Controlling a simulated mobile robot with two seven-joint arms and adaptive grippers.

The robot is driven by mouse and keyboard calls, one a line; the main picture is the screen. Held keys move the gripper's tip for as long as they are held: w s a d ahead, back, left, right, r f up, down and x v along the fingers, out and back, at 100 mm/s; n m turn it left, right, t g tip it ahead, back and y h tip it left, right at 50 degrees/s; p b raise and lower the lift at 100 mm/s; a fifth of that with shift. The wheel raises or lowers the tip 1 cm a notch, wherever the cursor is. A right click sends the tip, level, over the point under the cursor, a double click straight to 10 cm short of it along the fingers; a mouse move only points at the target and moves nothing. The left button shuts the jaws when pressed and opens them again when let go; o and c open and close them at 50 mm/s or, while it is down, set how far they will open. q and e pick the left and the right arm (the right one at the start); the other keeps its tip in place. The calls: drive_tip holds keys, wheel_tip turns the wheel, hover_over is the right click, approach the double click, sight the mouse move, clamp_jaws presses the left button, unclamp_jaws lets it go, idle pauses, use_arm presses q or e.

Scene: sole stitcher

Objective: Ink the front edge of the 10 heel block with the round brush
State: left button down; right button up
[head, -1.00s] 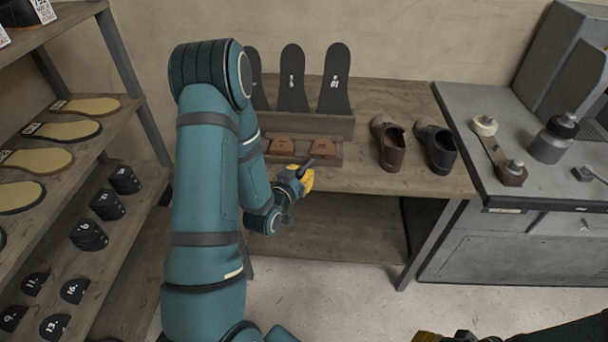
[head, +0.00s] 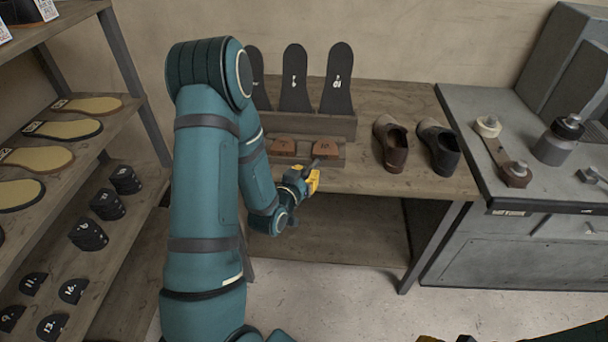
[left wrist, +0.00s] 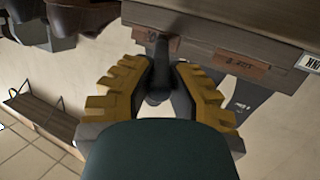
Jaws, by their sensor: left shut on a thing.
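Two brown heel blocks sit side by side on the low front step of the wooden rack, a left one (head: 283,147) and a right one (head: 326,150). Their numbers are too small to read. My left gripper (head: 311,181) is just in front of the right block, shut on a dark round brush (left wrist: 158,80). In the left wrist view the yellow fingers close on both sides of the brush, which points toward a heel block (left wrist: 158,40). Whether its tip touches the block cannot be told. My right gripper (head: 430,339) barely shows at the bottom edge.
Dark soles (head: 337,82) stand upright in the rack (head: 330,122) behind the blocks. A grey bench (head: 465,105) holds a bottle (head: 557,140). Shelves with soles stand left.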

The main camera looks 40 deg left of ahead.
use_arm(q)
drive_tip(key=shift+w+d, duration=0.5)
drive_tip(key=shift+d, duration=0.3)
drive_tip(key=shift+d, duration=0.1)
drive_tip(key=shift+w+d, duration=0.5)
drive_tip(key=shift+d, duration=0.15)
drive_tip(key=shift+d, duration=0.1)
drive_tip(key=shift+w+d, duration=0.15)
drive_tip(key=shift+w, duration=0.05)
drive_tip(key=shift+s, duration=0.1)
drive_tip(key=shift+s+a, duration=0.45)
drive_tip(key=shift+a, duration=0.3)
drive_tip(key=shift+a, duration=0.1)
